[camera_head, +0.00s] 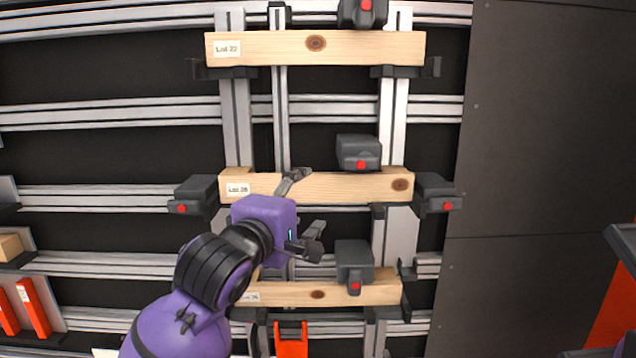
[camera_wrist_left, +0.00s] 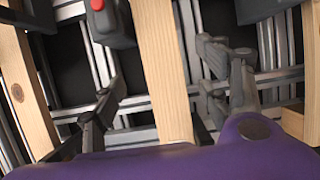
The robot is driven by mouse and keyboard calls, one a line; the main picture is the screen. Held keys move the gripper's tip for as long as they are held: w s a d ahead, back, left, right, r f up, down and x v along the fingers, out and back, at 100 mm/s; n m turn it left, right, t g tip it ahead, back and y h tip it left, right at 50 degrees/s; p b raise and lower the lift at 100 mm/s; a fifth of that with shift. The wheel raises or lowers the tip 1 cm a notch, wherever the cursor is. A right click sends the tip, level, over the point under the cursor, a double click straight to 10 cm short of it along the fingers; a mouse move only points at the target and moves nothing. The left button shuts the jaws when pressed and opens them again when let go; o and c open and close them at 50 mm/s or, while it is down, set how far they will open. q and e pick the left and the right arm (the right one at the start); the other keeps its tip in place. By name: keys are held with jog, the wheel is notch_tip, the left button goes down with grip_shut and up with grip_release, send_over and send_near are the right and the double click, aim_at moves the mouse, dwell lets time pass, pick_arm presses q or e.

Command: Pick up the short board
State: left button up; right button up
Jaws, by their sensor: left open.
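Three pale wooden boards lie level, one above another. The bottom board (camera_head: 378,293) looks the shortest, with its left part half hidden by my arm. The middle board (camera_head: 330,187), labelled and with a knot near its right end, is a little longer. The top board (camera_head: 370,48) is the longest. My left gripper (camera_head: 308,211) is open and empty in front of the middle board's lower edge; its upper finger overlaps that board. In the left wrist view a board (camera_wrist_left: 162,70), apparently the middle one, runs between the spread fingers. I cannot tell whether they touch it.
Dark clamps with red buttons stand above the middle board (camera_head: 357,150), above the bottom board (camera_head: 354,260) and at the middle board's ends (camera_head: 436,193). Grey rails (camera_head: 110,115) cross behind. A dark panel (camera_head: 550,130) fills the right. A red part (camera_head: 291,340) sits low centre.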

aim_at(316, 189)
pick_arm(q)
jog(key=x, duration=0.6)
jog(key=shift+w+a+f, duration=0.15)
jog(key=shift+w+f, duration=0.15)
jog(key=shift+r, duration=0.1)
jog(key=c, duration=1.4)
